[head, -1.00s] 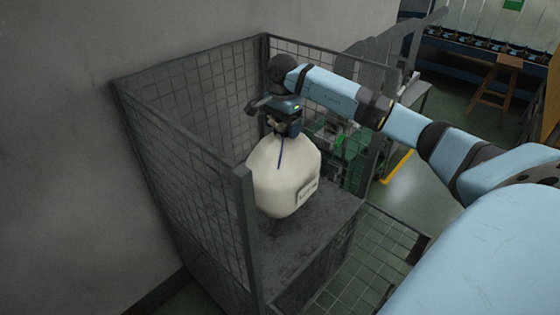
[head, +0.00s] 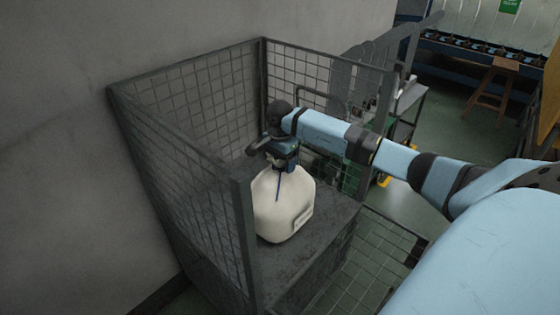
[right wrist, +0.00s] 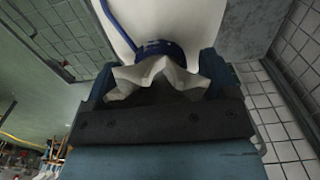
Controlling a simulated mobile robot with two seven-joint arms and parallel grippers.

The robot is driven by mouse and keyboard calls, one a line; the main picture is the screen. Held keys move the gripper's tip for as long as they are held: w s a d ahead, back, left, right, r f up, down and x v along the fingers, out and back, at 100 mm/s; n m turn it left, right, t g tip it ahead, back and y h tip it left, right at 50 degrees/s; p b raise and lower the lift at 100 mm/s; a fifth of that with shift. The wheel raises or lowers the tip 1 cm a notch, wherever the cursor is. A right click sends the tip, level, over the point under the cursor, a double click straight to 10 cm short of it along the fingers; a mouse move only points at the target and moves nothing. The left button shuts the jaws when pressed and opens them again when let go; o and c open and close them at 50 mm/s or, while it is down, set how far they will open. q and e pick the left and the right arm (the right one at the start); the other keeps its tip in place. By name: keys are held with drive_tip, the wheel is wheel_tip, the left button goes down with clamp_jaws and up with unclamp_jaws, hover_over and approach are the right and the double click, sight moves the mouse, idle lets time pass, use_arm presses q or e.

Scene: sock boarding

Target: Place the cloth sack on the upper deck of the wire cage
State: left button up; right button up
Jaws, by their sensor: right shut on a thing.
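The cream cloth sack (head: 284,207), tied with a blue cord, is inside the wire cage (head: 180,135), at its upper deck (head: 325,222). Its base appears to touch the grey deck, standing upright. My right gripper (head: 283,164) is above it, shut on the gathered neck of the sack. In the right wrist view the jaws (right wrist: 155,85) pinch the ruffled cloth top, with the blue tie (right wrist: 160,50) just beyond and the pale sack body (right wrist: 170,15) past it. My left gripper is not in view.
Mesh walls stand at the left and back of the deck, with a grey corner post (head: 243,235) at the front. A lower mesh panel (head: 375,260) lies right of the deck. A wooden stool (head: 494,90) is far off. Bare deck shows around the sack.

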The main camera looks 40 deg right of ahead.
drive_tip(key=shift+f, duration=0.1)
drive_tip(key=o, duration=1.7)
drive_tip(key=shift+c, duration=0.2)
drive_tip(key=shift+r, duration=0.2)
wheel_tip(320, 180, up, 11)
drive_tip(key=shift+r, duration=0.45)
